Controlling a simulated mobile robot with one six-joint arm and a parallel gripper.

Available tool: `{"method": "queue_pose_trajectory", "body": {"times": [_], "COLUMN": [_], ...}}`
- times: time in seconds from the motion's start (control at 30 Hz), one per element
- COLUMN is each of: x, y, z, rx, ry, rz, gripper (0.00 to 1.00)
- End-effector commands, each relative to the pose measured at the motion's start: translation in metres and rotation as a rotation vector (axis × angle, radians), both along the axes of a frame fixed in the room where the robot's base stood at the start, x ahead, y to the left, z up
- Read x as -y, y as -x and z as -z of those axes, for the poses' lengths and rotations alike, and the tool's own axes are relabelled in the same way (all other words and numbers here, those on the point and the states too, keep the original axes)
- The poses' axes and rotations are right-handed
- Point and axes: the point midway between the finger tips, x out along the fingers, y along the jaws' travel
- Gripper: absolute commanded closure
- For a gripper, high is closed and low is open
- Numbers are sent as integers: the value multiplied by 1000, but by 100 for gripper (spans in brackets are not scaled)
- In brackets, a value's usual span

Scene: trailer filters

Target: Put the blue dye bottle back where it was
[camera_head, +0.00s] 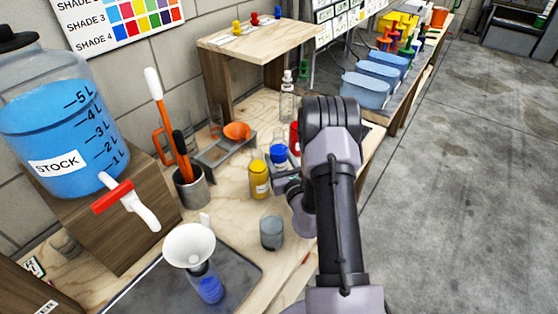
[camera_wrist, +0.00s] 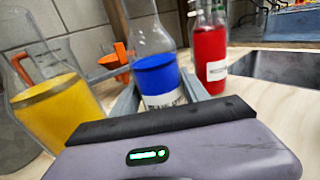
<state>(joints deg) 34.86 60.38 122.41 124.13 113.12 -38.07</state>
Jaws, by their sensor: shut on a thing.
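The blue dye bottle (camera_head: 278,153) stands upright between the yellow bottle (camera_head: 259,180) and the red bottle (camera_head: 294,137). In the wrist view the blue dye bottle (camera_wrist: 157,74) has clear glass above blue liquid and a white label. My gripper (camera_wrist: 158,92) is shut on it, one finger on each side low on the body. In the head view my gripper (camera_head: 282,175) is partly hidden by my arm. The bottle's base is hidden, so I cannot tell whether it touches the bench.
In the wrist view the yellow bottle (camera_wrist: 50,108) is close on the left and the red bottle (camera_wrist: 209,60) on the right. A glass beaker (camera_head: 272,232) and a funnel in a flask (camera_head: 190,245) are nearer. A wooden shelf (camera_head: 252,42) stands behind.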

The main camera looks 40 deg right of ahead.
Motion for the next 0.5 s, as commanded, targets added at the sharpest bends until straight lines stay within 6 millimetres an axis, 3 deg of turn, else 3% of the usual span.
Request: {"method": "queue_pose_trajectory", "body": {"times": [0.17,0.2,0.5], "x": [0,0,0], "y": [0,0,0], "z": [5,4,2], "rx": [0,-1,0], "ry": [0,0,-1], "rz": [0,0,0], "gripper": [100,39,38]}}
